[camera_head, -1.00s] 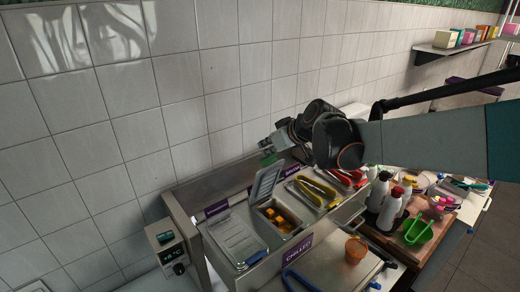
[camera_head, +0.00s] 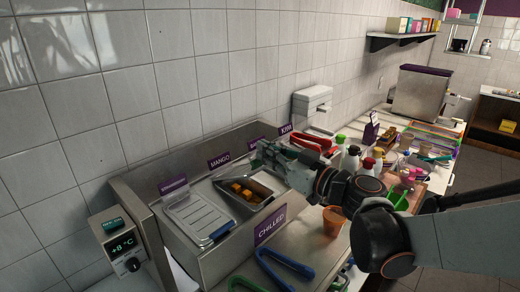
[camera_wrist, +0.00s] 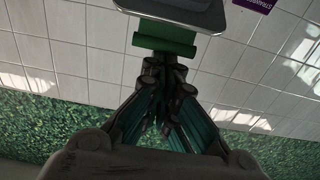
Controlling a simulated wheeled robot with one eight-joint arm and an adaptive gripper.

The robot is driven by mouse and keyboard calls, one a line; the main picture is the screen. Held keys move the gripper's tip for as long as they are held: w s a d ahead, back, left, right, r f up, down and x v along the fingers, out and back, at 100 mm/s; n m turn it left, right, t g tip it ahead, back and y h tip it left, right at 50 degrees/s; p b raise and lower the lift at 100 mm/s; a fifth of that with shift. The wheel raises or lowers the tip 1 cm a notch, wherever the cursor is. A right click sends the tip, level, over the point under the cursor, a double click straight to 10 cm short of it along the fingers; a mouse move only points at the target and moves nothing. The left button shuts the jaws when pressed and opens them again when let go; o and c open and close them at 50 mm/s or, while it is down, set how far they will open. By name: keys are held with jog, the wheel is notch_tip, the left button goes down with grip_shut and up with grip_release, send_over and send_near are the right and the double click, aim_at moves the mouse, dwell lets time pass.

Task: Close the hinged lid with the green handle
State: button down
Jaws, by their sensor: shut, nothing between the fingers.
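The lid (camera_wrist: 190,8) shows as a pale panel with a rounded edge at the top of the wrist view. Its green handle (camera_wrist: 165,42) is just beyond my fingertips; I cannot tell if they touch. My gripper (camera_wrist: 164,66) is shut with nothing between its fingers. In the head view my gripper (camera_head: 262,158) is over the back of the mango bin, where orange cubes (camera_head: 241,190) lie uncovered. The green handle is hidden there, and the lid's tilt is hard to make out beside my gripper.
A shut lid (camera_head: 197,212) covers the bin to the left. Blue tongs (camera_head: 285,263) and an orange cup (camera_head: 332,220) are in front. Bottles (camera_head: 350,159) stand to the right. The tiled wall (camera_head: 180,95) is close behind the bins.

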jog(key=s+d+f+t+y+b, duration=0.1)
jog(key=d+f+b, duration=0.1)
jog(key=f+b, duration=0.3)
jog(key=s+d+f+y+b, duration=0.1)
jog(key=s+f+b, duration=0.1)
jog(key=f+b, duration=0.4)
jog(key=shift+s+d+t+b, duration=0.25)
jog(key=shift+d+t+b, duration=0.15)
jog(key=shift+b, duration=0.15)
jog(key=shift+f, duration=0.2)
jog(key=shift+r, duration=0.1)
